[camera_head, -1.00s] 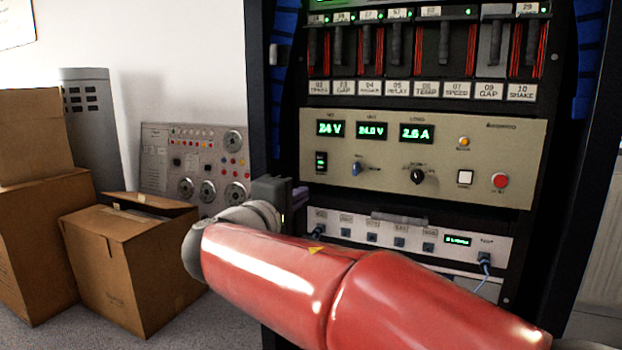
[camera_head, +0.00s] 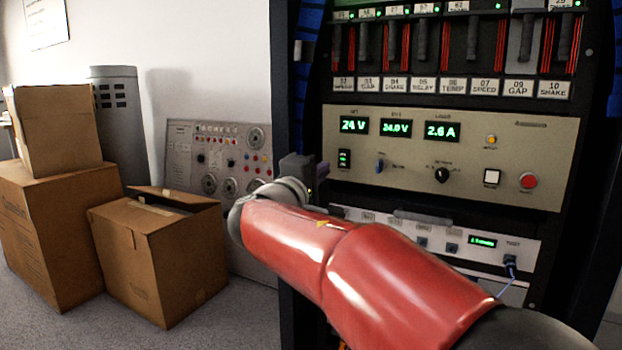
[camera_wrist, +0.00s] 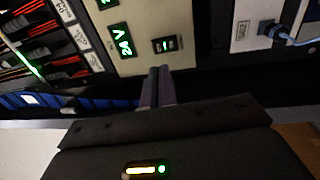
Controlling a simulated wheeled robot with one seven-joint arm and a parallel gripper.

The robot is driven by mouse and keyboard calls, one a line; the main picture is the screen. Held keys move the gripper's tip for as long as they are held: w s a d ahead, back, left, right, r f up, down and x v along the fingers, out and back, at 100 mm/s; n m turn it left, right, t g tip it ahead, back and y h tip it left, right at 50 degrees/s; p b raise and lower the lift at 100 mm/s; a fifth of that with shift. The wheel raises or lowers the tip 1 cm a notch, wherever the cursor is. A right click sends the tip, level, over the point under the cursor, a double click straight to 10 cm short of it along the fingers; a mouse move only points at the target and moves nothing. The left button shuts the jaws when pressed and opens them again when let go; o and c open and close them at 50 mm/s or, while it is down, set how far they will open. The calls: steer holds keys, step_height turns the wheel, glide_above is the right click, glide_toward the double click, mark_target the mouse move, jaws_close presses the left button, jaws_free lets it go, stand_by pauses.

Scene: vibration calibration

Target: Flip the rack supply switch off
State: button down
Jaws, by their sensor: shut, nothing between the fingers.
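The rack supply switch (camera_head: 345,159) is a small black rocker with green lit marks, at the lower left of the beige supply panel (camera_head: 470,150). In the wrist view the switch (camera_wrist: 165,44) lies just beyond my fingertips. My gripper (camera_head: 321,170) is at the left edge of the rack, left of the switch and slightly below it. In the wrist view my gripper (camera_wrist: 159,72) has its two fingers together with nothing between them. A narrow gap seems to part the fingertips from the switch; contact cannot be told. The panel displays are lit, reading 24 V, 24.0 V and 2.6 A.
Labelled modules (camera_head: 470,45) sit above. A unit with a plugged cable (camera_head: 510,262) is below. Cardboard boxes (camera_head: 165,255) stand left.

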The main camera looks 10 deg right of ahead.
mark_target(341, 154)
steer(key=x, duration=0.7)
steer(key=shift+w+d, duration=0.15)
steer(key=shift+w, duration=0.05)
steer(key=shift+r+p, duration=0.15)
steer(key=shift+p, duration=0.3)
